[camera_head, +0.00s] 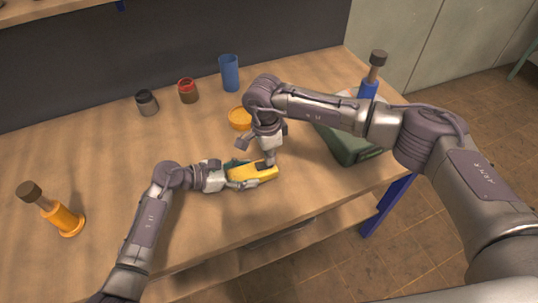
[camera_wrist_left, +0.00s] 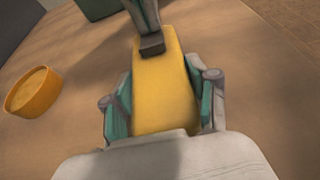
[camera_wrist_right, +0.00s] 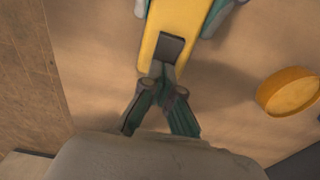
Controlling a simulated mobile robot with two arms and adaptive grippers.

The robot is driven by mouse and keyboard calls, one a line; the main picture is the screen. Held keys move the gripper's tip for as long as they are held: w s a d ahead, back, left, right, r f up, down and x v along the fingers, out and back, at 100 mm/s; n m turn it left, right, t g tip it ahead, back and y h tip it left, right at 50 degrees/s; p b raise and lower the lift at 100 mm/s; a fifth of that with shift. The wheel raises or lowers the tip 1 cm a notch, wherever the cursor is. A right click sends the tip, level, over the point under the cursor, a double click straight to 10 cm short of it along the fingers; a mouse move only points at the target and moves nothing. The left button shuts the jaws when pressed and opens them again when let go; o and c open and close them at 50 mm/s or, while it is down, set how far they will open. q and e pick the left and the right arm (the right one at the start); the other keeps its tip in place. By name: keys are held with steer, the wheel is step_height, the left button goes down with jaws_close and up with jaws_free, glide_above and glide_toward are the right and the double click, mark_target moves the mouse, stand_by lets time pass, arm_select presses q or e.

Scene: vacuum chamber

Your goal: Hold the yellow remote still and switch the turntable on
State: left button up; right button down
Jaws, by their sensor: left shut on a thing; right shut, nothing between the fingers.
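The yellow remote (camera_head: 262,174) lies near the table's front edge in the head view. It also shows in the left wrist view (camera_wrist_left: 163,95) and in the right wrist view (camera_wrist_right: 180,22). My left gripper (camera_head: 240,176) is shut on its near end, with one finger on each side. My right gripper (camera_head: 270,161) is shut and empty, pointing down over the other end. In the right wrist view its fingertips (camera_wrist_right: 162,70) meet at a dark button (camera_wrist_right: 170,48) on the remote's top. I cannot tell whether the button is pressed. A green box (camera_head: 352,142), perhaps the turntable, stands partly behind my right arm.
An orange dish (camera_head: 239,118) sits just behind the remote. A blue cup (camera_head: 229,73), a red jar (camera_head: 187,91) and a dark jar (camera_head: 146,103) stand farther back. An orange-based object with a dark knob (camera_head: 62,216) stands at the left, a blue one (camera_head: 370,80) at the right.

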mark_target(258, 166)
steer(key=shift+s+f, duration=0.1)
steer(key=shift+f, duration=0.05)
steer(key=shift+s+a+r, duration=0.1)
steer(key=shift+a+r, duration=0.05)
steer(key=shift+a, duration=0.25)
steer(key=shift+s+a+r, duration=0.1)
steer(key=shift+a, duration=0.3)
steer(key=shift+r, duration=0.2)
step_height(258, 166, up, 14)
steer(key=a, duration=0.1)
steer(key=shift+s+a+f, duration=0.15)
steer(key=shift+s+a, duration=0.1)
steer(key=shift+a, duration=0.05)
